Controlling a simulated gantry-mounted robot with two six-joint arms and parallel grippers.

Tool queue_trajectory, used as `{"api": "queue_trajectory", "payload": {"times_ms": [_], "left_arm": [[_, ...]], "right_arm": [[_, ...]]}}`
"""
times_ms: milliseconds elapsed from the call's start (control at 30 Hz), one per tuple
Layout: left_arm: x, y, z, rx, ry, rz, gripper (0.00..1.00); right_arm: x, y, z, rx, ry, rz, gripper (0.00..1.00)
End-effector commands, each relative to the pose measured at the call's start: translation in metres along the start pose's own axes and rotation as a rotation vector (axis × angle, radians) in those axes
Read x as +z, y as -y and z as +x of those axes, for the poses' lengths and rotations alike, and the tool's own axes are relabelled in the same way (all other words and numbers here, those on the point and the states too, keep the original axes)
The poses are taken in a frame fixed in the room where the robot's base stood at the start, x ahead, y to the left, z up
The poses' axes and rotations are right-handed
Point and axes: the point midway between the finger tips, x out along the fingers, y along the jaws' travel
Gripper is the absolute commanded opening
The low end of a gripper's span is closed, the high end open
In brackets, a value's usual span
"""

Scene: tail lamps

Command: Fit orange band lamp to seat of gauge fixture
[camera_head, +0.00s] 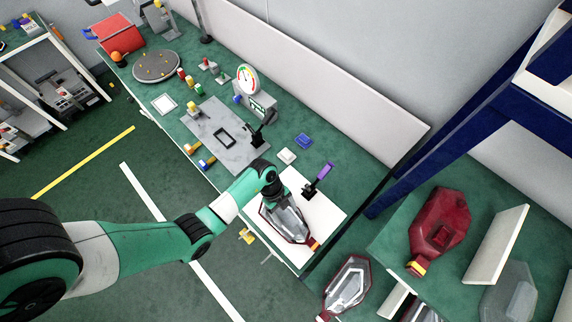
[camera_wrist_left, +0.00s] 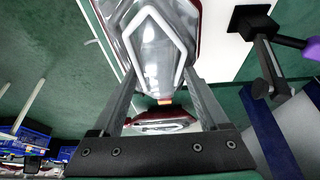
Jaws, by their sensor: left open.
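A tail lamp with a clear and red lens (camera_head: 290,226) lies on a white board at the near end of the bench. An orange band (camera_head: 314,243) shows at its narrow end. My left gripper (camera_head: 272,203) is over the lamp's other end, jaws open. In the left wrist view the lamp (camera_wrist_left: 156,50) lies beyond and between the open fingers of my left gripper (camera_wrist_left: 160,78); contact cannot be told. The gauge fixture is a grey plate (camera_head: 205,120) with a dark rectangular seat (camera_head: 224,137), beside a dial gauge (camera_head: 248,78). My right gripper is not visible.
A black clamp with a purple handle (camera_head: 320,180) stands at the board's (camera_head: 330,213) edge. A black toggle clamp (camera_head: 262,133) stands by the fixture plate. A turntable (camera_head: 156,66) is at the far end.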

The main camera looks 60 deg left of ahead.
Motion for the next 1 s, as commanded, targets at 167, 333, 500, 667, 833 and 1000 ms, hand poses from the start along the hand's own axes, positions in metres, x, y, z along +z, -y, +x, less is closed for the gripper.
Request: {"api": "queue_trajectory", "payload": {"times_ms": [167,333,500,667,833,1000], "left_arm": [[-0.0003,0.0003,-0.0006,-0.001,0.000,0.000,0.78],[-0.0003,0.0003,-0.0007,-0.001,0.000,0.000,0.49],[-0.0003,0.0002,-0.0008,0.000,0.000,0.000,0.18],[-0.0003,0.0002,-0.0008,0.000,0.000,0.000,0.00],[-0.0003,0.0002,-0.0009,0.000,0.000,0.000,0.00],[-0.0003,0.0002,-0.0009,0.000,0.000,0.000,0.00]], "right_arm": [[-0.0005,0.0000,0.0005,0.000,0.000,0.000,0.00],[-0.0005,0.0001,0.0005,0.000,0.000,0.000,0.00],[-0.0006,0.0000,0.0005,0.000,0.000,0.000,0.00],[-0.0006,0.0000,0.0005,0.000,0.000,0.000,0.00],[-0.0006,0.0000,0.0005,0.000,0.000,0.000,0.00],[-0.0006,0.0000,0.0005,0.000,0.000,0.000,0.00]]}}
